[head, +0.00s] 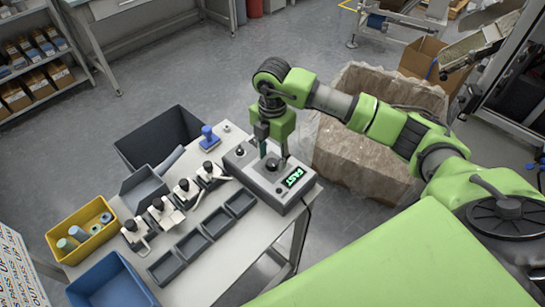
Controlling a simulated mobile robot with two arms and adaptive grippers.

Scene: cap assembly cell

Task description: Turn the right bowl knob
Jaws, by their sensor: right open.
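A grey control box (268,185) sits at the right end of the white table, with a lit display (295,177) that reads FAST. A dark knob (240,151) stands on the box's left part. The right knob (271,164) is on the box's top, right by my right gripper, and is partly hidden by it. My right gripper (274,157) points down over the box and is open, its fingers around or beside the right knob; I cannot tell whether they touch it. My left gripper is not in view.
Several white-and-black clamps (184,189) and dark trays (216,222) cover the table's middle. A yellow bin (103,236) and a blue bin (118,284) are at left. A large wrapped crate (360,175) stands behind my right arm.

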